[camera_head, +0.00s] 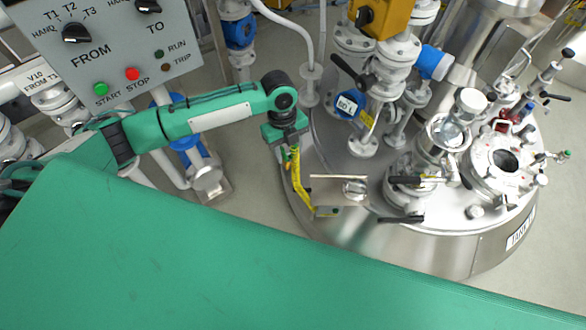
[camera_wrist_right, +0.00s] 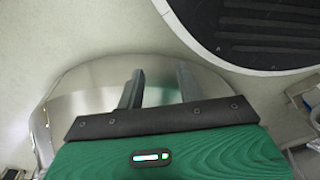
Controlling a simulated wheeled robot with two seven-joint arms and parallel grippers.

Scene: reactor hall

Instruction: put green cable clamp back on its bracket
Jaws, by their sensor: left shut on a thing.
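My left gripper (camera_head: 289,150) hangs at the end of the green arm, pointing down at the near left edge of the steel tank top. It is shut on the small green cable clamp (camera_head: 286,157), which is mostly hidden by the fingers. A yellow-green cable (camera_head: 299,188) runs down from there to a flat steel plate (camera_head: 342,190) on the tank edge. I cannot tell which part is the bracket. My right gripper (camera_wrist_right: 160,88) shows in the right wrist view, its two dark fingers apart and nothing between them.
The tank top (camera_head: 325,150) carries valves, pipes and a blue-tagged fitting (camera_head: 350,104) right of my left gripper. A control panel (camera_head: 110,45) stands at upper left. A curved steel surface (camera_wrist_right: 90,95) lies beyond the right fingers.

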